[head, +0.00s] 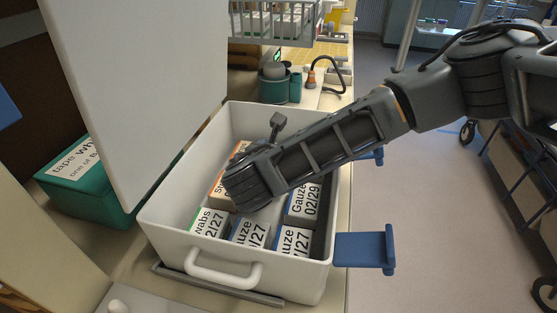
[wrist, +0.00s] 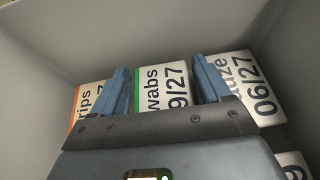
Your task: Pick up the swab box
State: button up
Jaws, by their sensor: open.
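In the wrist view a white swab box (wrist: 165,92) with a green edge, marked "9/27", lies between the two blue fingers of my gripper (wrist: 163,82). The fingers are apart, one toward each side of the box; I cannot tell whether they touch it. The gripper's body hides the near part of the box. In the head view my arm reaches down into a white bin (head: 165,222), and the fingertips are hidden. A green-edged swab box (head: 207,222) shows at the bin's front left; I cannot tell if it is the same one.
An orange-edged strips box (wrist: 88,103) and a gauze box (wrist: 247,82) flank the swab box. More gauze boxes (head: 249,233) fill the bin. The bin's walls and raised white lid (head: 140,80) limit room. A green tape box (head: 90,190) stands left.

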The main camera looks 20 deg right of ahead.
jog(key=shift+f, duration=0.1)
jog(key=shift+c, duration=0.3)
jog(key=c, duration=0.7)
